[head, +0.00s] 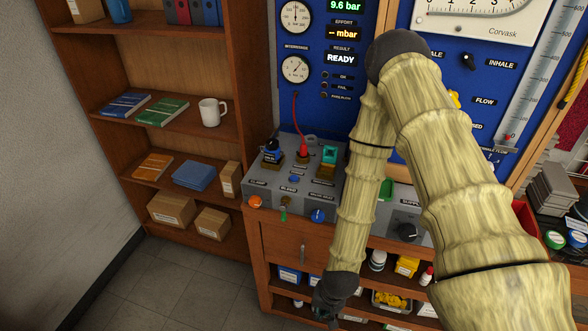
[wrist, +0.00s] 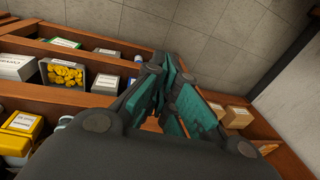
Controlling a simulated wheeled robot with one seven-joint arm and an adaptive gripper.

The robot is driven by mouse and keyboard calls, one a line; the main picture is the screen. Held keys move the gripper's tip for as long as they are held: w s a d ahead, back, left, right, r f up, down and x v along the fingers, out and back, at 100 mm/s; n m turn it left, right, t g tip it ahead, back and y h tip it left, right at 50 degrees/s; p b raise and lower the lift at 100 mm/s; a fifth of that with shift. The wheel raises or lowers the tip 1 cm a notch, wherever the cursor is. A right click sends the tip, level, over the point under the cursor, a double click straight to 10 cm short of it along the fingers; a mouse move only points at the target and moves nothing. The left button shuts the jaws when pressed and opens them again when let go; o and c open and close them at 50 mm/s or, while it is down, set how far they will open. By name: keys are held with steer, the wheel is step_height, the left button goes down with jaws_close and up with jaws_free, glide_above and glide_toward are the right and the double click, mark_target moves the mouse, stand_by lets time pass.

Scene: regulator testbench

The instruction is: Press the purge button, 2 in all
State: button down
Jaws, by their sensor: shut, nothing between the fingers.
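My gripper (head: 326,312) hangs low in front of the bench cabinet in the head view, below the console and apart from it. In the wrist view its dark, teal-padded fingers (wrist: 167,88) are together with nothing held. The grey test console (head: 262,188) carries a dark blue fitting (head: 272,152), a red hose fitting (head: 303,150) and a teal fitting (head: 329,156). A small blue round part (head: 294,179) lies on its top, with an orange knob (head: 255,202) and a blue knob (head: 318,215) on its front. I cannot tell which part is the purge button; my arm hides some of the bench.
The blue panel (head: 342,140) behind has gauges and a display reading READY. A wooden shelf unit (head: 180,150) with books, a white mug (head: 212,112) and boxes stands at left. The open cabinet below holds bottles and bins. The floor (head: 185,285) at lower left is clear.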

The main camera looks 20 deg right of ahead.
steer(key=w+a+r+m+t+y+p, duration=0.15)
steer(key=w+r+m+p, duration=0.45)
steer(key=w+r, duration=1.05)
step_height(320, 180, up, 19)
steer(key=m+t+y, duration=0.3)
steer(key=m+t, duration=0.1)
steer(key=m, duration=0.3)
glide_above(292, 179)
steer(key=shift+d+f, duration=0.1)
steer(key=shift+f, duration=0.05)
steer(key=shift+f+b, duration=3.1)
steer(key=shift+f, duration=1.25)
steer(key=shift+f, duration=0.1)
steer(key=shift+f+b, duration=0.3)
steer(key=shift+b, duration=0.05)
